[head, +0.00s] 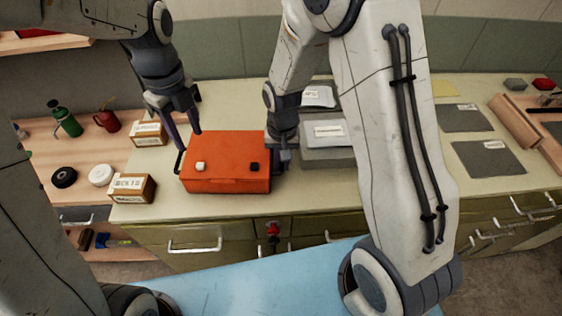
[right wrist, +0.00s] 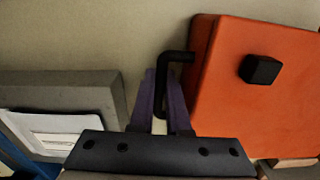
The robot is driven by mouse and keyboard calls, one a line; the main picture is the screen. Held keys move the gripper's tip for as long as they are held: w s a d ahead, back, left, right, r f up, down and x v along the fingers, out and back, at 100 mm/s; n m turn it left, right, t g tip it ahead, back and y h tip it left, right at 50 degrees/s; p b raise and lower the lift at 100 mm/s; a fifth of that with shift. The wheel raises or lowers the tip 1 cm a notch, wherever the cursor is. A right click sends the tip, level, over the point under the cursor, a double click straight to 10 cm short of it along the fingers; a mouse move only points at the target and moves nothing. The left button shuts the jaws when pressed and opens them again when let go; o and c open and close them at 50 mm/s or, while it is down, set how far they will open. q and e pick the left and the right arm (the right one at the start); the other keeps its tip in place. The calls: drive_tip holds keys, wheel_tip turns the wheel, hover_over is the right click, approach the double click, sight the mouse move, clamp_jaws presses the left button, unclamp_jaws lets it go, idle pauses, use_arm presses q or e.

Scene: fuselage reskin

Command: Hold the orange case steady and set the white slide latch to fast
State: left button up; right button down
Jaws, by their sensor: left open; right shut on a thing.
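The orange case (head: 228,150) sits on the counter near its front edge. On its top are a white knob (head: 200,166) at the left and a black knob (head: 254,166) at the right. Any latch marking is too small to read. My right gripper (head: 283,152) is shut on the black side handle (right wrist: 176,56) at the case's right end, seen between its purple fingers in the right wrist view, beside the black knob (right wrist: 261,70). My left gripper (head: 184,128) is open and empty, pointing down beside the case's back left corner, close to the left handle (head: 179,160).
Small labelled boxes (head: 132,187) stand left of the case. Grey blocks with labelled sheets (head: 328,133) lie just right of my right gripper. A side shelf holds a green bottle (head: 66,121) and tape rolls. Counter behind the case is clear.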

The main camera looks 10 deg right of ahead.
idle(0.7)
use_arm(q)
clamp_jaws()
drive_tip(key=n+h, duration=0.1)
drive_tip(key=n, duration=0.1)
drive_tip(key=d+n+h, duration=0.1)
drive_tip(key=n, duration=0.1)
drive_tip(key=d+n+h, duration=0.1)
drive_tip(key=n, duration=0.1)
drive_tip(key=shift+s+d+f+n+g+h, duration=0.2)
drive_tip(key=shift+s+n+g+h, duration=0.1)
drive_tip(key=shift+s+g+h, duration=0.1)
